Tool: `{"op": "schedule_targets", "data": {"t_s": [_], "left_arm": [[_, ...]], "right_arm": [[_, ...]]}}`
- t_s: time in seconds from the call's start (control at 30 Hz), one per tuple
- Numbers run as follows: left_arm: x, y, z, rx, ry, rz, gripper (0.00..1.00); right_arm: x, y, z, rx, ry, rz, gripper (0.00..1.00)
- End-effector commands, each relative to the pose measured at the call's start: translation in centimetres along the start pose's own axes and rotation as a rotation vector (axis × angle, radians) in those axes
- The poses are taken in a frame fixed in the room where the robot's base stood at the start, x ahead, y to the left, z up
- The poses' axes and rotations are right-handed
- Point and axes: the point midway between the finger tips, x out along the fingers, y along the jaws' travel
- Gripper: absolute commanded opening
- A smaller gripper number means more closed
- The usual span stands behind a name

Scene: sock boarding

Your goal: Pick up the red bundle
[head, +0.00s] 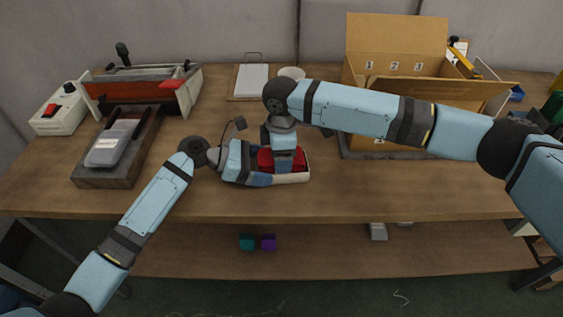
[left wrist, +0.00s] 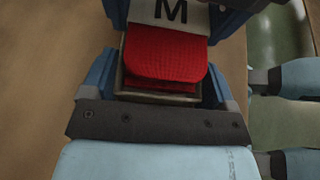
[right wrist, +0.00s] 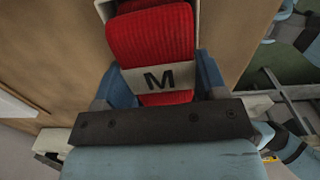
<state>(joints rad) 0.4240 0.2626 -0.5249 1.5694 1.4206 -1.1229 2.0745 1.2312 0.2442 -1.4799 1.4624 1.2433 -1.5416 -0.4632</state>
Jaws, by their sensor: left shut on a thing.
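The red bundle (head: 265,158) is ribbed red cloth with a pale band marked M. It sits in a small pale-walled tray (head: 291,178) at the middle front of the table. The bundle fills the left wrist view (left wrist: 165,55) and also shows in the right wrist view (right wrist: 150,38). My left gripper (head: 258,172) is low at the left, shut on the tray with its fingers outside the bundle. My right gripper (head: 284,163) points down from above. Its fingers stand at both sides of the bundle near the band and look open. Their tips are partly hidden.
An open cardboard box (head: 396,62) with numbered slots stands at the back right. A clipboard (head: 251,81) and a pale cup (head: 291,73) are behind my grippers. A sealer machine (head: 145,88) and a dark block holding a grey item (head: 112,147) are left. The table front is clear.

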Motion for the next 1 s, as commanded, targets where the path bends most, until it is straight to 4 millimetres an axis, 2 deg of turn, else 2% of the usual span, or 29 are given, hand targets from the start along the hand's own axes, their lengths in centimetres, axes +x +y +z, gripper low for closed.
{"op": "schedule_targets", "data": {"t_s": [0.23, 0.33, 0.73, 0.83, 1.0], "left_arm": [[0.0, 0.0, 0.0, 0.000, 0.000, 0.000, 0.58], [0.0, 0.0, 0.0, 0.000, 0.000, 0.000, 0.58], [0.0, 0.0, 0.0, 0.000, 0.000, 0.000, 0.58], [0.0, 0.0, 0.0, 0.000, 0.000, 0.000, 0.58], [0.0, 0.0, 0.0, 0.000, 0.000, 0.000, 0.58]], "right_arm": [[-0.1, 0.0, 0.0, 0.000, 0.000, 0.001, 0.39], [-0.8, 0.0, 0.0, 0.000, 0.001, 0.002, 0.39], [-8.1, 0.0, -0.1, -0.001, 0.001, 0.002, 0.39], [-9.3, 0.0, -0.1, -0.001, 0.001, 0.002, 0.39], [-10.1, 0.0, -0.1, -0.001, 0.001, 0.001, 0.39]]}}
